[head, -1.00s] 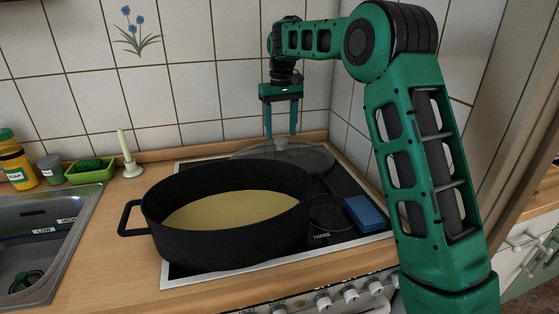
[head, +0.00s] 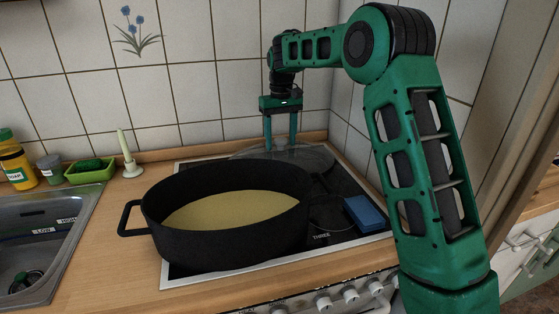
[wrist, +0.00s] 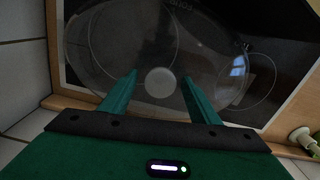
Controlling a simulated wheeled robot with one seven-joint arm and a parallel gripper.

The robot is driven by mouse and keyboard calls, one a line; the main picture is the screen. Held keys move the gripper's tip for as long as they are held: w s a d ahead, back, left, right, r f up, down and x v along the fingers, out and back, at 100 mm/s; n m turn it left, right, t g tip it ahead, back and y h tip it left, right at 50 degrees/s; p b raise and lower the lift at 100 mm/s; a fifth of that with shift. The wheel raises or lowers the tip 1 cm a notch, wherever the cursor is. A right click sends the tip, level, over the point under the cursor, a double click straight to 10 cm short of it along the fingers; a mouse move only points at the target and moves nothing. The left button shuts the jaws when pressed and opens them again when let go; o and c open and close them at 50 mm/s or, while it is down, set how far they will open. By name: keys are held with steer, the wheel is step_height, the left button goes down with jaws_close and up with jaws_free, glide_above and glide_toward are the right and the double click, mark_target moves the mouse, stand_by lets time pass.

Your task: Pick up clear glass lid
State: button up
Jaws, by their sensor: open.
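The clear glass lid (head: 315,158) lies on the stove at the back, behind the black pot, which hides part of it in the head view. It also shows in the wrist view (wrist: 110,60), with its round knob (wrist: 160,82) at the middle. My gripper (head: 281,146) points down over the lid. In the wrist view my gripper (wrist: 158,86) is open, with one finger on each side of the knob and a gap on both sides. Whether the fingers touch the lid cannot be seen.
The large black pot (head: 225,236) with yellowish contents stands in front of the lid. A blue block (head: 364,213) lies on the stove (head: 345,238) at the right. The tiled wall (head: 220,60) is close behind. A sink (head: 40,240) is at the left.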

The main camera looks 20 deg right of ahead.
jaws_close()
steer(key=shift+r, duration=0.2)
steer(key=shift+r, duration=1.9)
